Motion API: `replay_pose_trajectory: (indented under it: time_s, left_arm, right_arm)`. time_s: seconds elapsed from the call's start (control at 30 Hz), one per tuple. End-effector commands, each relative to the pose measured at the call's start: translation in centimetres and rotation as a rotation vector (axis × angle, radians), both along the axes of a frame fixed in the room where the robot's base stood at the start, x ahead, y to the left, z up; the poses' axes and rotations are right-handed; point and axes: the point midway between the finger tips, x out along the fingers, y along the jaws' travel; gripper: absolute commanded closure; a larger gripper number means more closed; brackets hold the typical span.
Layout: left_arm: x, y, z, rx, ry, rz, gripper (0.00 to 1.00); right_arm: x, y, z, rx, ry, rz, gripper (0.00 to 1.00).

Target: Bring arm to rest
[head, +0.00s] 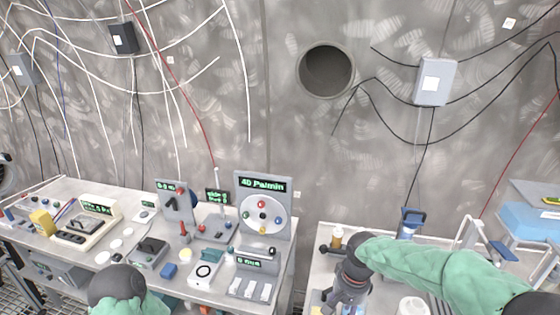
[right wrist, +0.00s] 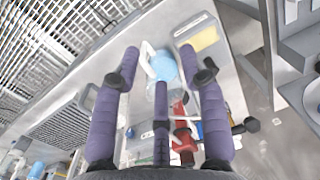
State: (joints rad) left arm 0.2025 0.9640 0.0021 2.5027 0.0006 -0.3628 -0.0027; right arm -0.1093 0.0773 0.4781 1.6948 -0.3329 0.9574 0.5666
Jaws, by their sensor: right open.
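My right arm, in a green sleeve, comes in from the right in the head view. Its dark gripper (head: 343,300) points down over the right-hand table (head: 390,270). In the right wrist view the purple padded fingers of this gripper (right wrist: 160,62) are spread apart, with nothing held between them. Below them are a pale blue round item (right wrist: 164,66) and red items (right wrist: 180,118), apparently not touched. My left arm shows only as a dark rounded joint and green sleeve at the bottom left of the head view; its gripper is out of sight.
The left table (head: 120,228) is crowded with control boxes and a dial panel (head: 262,212). A brown-capped bottle (head: 337,238) and a white round container (head: 412,305) stand near my right gripper. A blue bin (head: 530,220) is at right. A concrete wall with cables stands behind.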

Motion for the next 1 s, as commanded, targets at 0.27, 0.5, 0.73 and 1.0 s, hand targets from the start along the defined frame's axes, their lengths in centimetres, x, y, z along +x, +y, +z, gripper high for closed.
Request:
replay_pose_trajectory:
  time_s: [0.27, 0.5, 0.73, 1.0]
  left_arm:
    - [0.0, 0.0, 0.0, 0.0, 0.001, 0.0, 0.52]
    - [0.0, 0.0, 0.0, 0.0, 0.001, 0.0, 0.52]
    - [0.0, 0.0, 0.0, 0.0, 0.001, 0.0, 0.52]
    - [0.0, 0.0, 0.0, 0.0, 0.001, 0.0, 0.52]
  right_arm:
    - [-1.1, 2.2, -7.7, 0.09, 0.016, 0.055, 0.57]
    - [-5.1, 4.9, -17.6, 0.209, 0.012, 0.084, 0.57]
    - [-11.0, 6.5, -25.2, 0.274, -0.011, 0.069, 0.57]
    - [-16.7, 6.8, -29.3, 0.272, -0.042, 0.047, 0.57]
